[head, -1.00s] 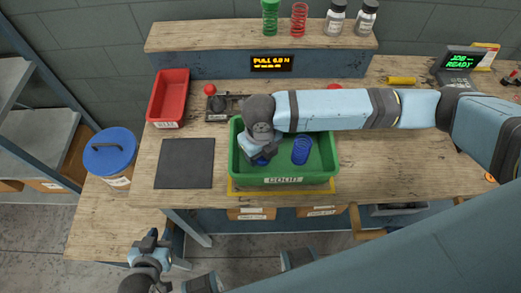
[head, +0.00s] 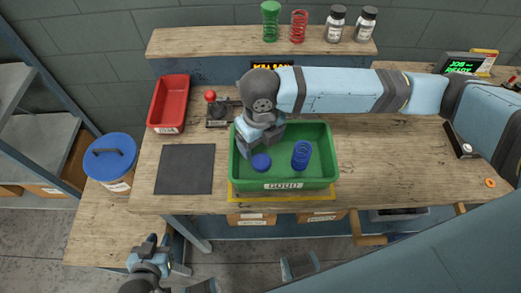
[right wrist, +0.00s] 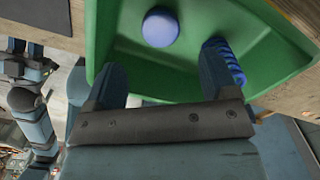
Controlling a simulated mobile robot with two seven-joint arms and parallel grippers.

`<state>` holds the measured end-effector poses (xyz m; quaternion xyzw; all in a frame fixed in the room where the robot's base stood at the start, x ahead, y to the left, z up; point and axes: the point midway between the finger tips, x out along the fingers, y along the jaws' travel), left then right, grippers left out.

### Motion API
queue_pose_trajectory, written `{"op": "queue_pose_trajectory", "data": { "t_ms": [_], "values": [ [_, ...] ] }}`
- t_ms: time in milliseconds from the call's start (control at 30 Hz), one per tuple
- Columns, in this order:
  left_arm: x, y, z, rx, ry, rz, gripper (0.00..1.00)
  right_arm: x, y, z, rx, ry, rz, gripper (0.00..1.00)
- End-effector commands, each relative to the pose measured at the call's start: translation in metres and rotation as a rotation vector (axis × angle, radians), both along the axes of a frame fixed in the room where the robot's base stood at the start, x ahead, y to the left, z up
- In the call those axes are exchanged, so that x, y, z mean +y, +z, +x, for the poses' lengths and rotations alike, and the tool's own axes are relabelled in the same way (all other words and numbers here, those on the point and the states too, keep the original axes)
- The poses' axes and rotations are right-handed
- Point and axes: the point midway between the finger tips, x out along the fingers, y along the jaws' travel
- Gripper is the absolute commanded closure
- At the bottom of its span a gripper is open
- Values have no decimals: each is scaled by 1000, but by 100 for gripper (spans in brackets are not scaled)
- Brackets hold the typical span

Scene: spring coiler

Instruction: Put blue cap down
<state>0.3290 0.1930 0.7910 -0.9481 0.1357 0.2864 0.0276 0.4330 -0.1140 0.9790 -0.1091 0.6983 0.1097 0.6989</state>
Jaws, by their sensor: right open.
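The blue cap (head: 261,162) lies on the floor of the green bin (head: 285,184), left of the blue spring (head: 301,155). My right gripper (head: 260,143) is over the bin's left part, just behind and above the cap. In the right wrist view, its two fingers (right wrist: 163,72) are wide apart with nothing between them. The cap (right wrist: 160,27) shows free beyond the fingertips, and the blue spring (right wrist: 226,62) is partly hidden behind one finger. My left gripper (head: 155,241) is low at the left, away from the bench; its jaws are too small to read.
A red bin (head: 169,103) and a dark mat (head: 185,166) are left of the green bin. A red-knobbed lever device (head: 216,108) stands behind it. A shelf (head: 215,40) at the back holds springs and jars. The bench right of the bin is mostly clear.

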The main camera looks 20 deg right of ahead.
Motion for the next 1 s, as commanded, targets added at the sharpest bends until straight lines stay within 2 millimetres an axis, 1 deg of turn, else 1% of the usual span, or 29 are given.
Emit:
{"op": "queue_pose_trajectory", "data": {
  "t_ms": [33, 100, 200, 300, 1000],
  "values": [
    [0, 0, 0, 0, 0, 0, 70, 0, 11, 1, -3, 1, 1, 21],
    [0, 0, 0, 0, 0, 0, 70, 0, 21, 0, -3, 0, 1, 21],
    [0, 0, 0, 1, -1, 1, 70, 0, 32, 1, -2, -1, 1, 21],
    [0, -1, 0, 2, -1, 1, 70, 0, 37, 0, 0, 0, 1, 21],
    [0, 0, 0, 0, -1, 1, 70, 0, 38, 0, 1, 0, 1, 21]
  ]
}}
